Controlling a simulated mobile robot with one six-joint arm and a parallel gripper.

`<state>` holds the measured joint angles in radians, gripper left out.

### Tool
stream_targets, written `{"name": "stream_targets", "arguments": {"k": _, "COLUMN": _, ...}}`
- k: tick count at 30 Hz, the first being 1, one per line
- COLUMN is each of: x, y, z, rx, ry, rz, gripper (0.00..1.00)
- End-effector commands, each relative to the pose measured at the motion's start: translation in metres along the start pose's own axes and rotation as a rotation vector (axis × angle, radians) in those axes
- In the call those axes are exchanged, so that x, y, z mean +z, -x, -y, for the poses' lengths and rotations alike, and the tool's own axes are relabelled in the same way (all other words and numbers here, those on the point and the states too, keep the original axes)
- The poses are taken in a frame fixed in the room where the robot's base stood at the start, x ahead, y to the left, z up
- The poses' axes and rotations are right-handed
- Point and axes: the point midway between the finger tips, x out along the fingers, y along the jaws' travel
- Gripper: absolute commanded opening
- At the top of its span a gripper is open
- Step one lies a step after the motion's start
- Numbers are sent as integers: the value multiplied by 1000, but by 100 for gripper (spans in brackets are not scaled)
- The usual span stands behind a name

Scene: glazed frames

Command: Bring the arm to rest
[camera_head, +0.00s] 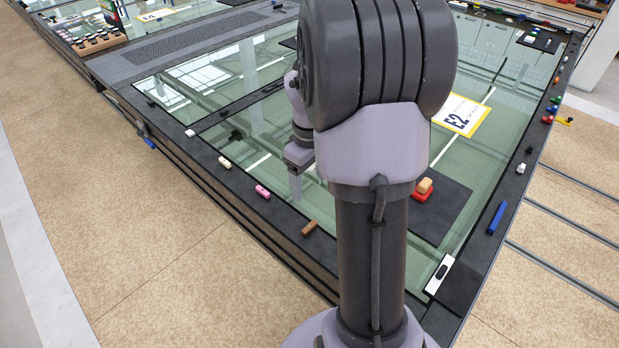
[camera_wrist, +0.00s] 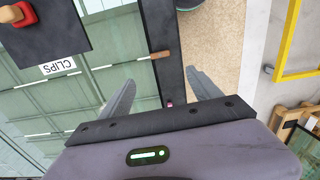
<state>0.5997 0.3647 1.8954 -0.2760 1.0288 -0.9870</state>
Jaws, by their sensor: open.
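My arm rises in the middle of the head view and hides part of the glass table (camera_head: 446,222) behind it. My gripper (camera_head: 296,190) is to the left of the arm's column, pointing down above the table's near-left side. In the wrist view its two fingers (camera_wrist: 160,76) are spread apart with nothing held between them. A brown piece (camera_head: 309,228) lies on the table's dark rim, and shows beyond the fingers in the wrist view (camera_wrist: 160,54). A pink piece (camera_head: 262,191) lies farther along the same rim.
A dark mat (camera_head: 450,205) bears a red block (camera_head: 421,195) with a tan block (camera_head: 425,185) on it. A yellow-edged E2 sign (camera_head: 462,115) lies behind. A blue piece (camera_head: 497,217) lies on the right rim. Tan floor (camera_head: 130,200) at left is clear.

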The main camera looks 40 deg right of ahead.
Motion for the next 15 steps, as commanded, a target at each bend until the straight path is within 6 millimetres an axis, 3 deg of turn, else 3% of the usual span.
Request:
{"name": "stream_targets", "arguments": {"k": 8, "x": 0, "y": -1, "z": 0, "rx": 0, "ry": -1, "rz": 0, "gripper": 73}}
{"name": "stream_targets", "arguments": {"k": 10, "x": -3, "y": 1, "z": 11, "rx": 6, "ry": -13, "rz": -18, "gripper": 73}}
{"name": "stream_targets", "arguments": {"k": 11, "x": -5, "y": 4, "z": 22, "rx": 13, "ry": -28, "rz": -36, "gripper": 73}}
{"name": "stream_targets", "arguments": {"k": 13, "x": -8, "y": 12, "z": 66, "rx": 26, "ry": -86, "rz": -109, "gripper": 73}}
{"name": "stream_targets", "arguments": {"k": 15, "x": -1, "y": 18, "z": 125, "rx": 17, "ry": -169, "rz": -207, "gripper": 73}}
